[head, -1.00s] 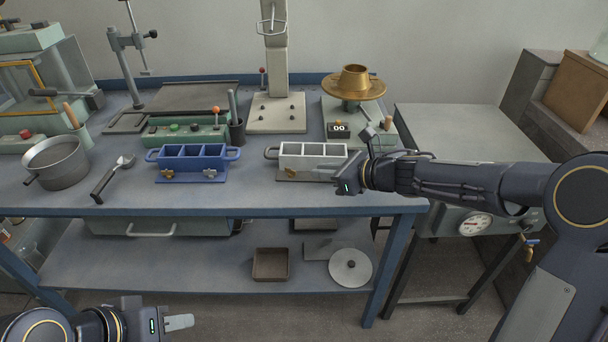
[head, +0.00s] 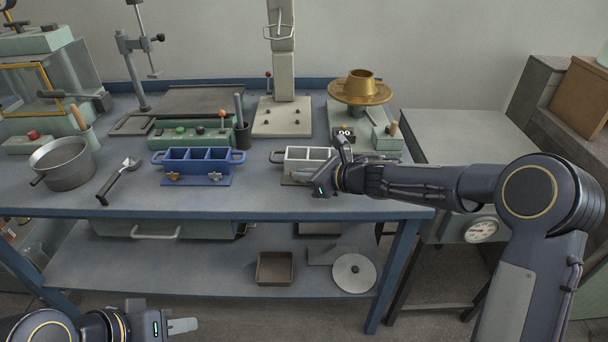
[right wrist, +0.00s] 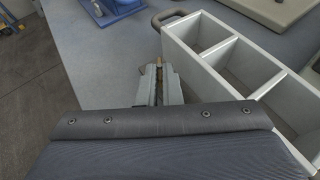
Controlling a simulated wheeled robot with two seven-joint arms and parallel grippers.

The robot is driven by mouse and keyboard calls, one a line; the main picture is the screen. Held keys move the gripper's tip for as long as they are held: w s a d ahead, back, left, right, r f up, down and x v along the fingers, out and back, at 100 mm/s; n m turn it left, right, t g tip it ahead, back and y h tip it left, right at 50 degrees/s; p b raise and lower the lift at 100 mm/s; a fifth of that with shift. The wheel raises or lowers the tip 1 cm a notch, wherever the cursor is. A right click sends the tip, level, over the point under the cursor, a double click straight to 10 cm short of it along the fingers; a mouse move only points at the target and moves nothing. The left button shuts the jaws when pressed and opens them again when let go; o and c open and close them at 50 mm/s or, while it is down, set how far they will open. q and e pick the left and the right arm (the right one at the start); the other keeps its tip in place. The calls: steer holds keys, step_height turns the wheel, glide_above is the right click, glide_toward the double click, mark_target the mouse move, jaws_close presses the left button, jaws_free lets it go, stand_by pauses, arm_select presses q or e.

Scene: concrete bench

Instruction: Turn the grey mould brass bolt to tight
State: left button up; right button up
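The grey mould (head: 310,168), an open box with compartments and a side handle, stands on the bench right of the blue mould; it also fills the right of the right wrist view (right wrist: 222,60). My right gripper (head: 300,177) is at its front face, left part, and hides its bolt in the head view. In the right wrist view a small brass-coloured bit, seemingly the brass bolt (right wrist: 159,61), shows at the fingertips, between closely spaced fingers. Whether they grip it is unclear. My left gripper (head: 183,325) is low in front of the bench, away from the moulds, apparently empty.
A brass funnel-like piece (head: 360,88) on a stand is behind right.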

mark_target(290, 189)
jaws_close()
